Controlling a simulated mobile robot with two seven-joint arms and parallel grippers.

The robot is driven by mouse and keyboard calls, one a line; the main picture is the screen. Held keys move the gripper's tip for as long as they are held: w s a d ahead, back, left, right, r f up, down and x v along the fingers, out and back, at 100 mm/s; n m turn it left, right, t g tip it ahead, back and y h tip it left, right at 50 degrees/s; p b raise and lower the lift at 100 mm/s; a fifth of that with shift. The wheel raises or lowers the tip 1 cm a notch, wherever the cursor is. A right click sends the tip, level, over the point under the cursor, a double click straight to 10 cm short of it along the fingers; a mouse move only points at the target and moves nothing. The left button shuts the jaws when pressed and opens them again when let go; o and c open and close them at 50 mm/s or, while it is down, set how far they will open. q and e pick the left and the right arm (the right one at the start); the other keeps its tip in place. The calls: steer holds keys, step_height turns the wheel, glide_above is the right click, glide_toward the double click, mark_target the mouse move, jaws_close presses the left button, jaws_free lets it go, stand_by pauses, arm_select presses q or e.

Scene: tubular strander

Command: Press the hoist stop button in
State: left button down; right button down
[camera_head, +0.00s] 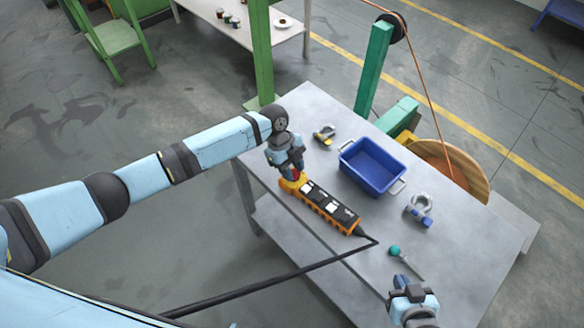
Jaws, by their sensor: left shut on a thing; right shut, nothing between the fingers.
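The hoist pendant (328,207) lies on the grey metal table. It is an orange and black box with white-marked buttons along its top. A black cable leaves its lower right end. Its upper left end is yellow, with a small red part (296,174), seemingly the stop button, right at my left gripper. My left gripper (292,173) points down there and is shut on that end of the pendant. The fingers hide much of the red part, so I cannot tell whether it is pressed in. My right gripper (403,281) is shut and empty over the table's lower right, apart from the pendant.
A blue bin (371,167) stands behind the pendant. A green post (375,70) and wooden reel (452,165) stand beyond. The black cable crosses the table's front edge.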

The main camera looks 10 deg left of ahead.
arm_select(q)
steer(key=c, duration=0.7)
jaws_free()
steer(key=shift+f, duration=0.2)
arm_select(e)
steer(key=shift+w, duration=0.15)
steer(key=shift+r, duration=0.1)
step_height(320, 180, down, 2)
steer(key=shift+a+f+b, duration=0.1)
steer(key=shift+a+b, duration=0.05)
steer(key=shift+b, duration=0.95)
arm_select(q)
steer(key=v, duration=1.4)
steer(key=shift+w, duration=0.15)
steer(key=shift+f, duration=0.1)
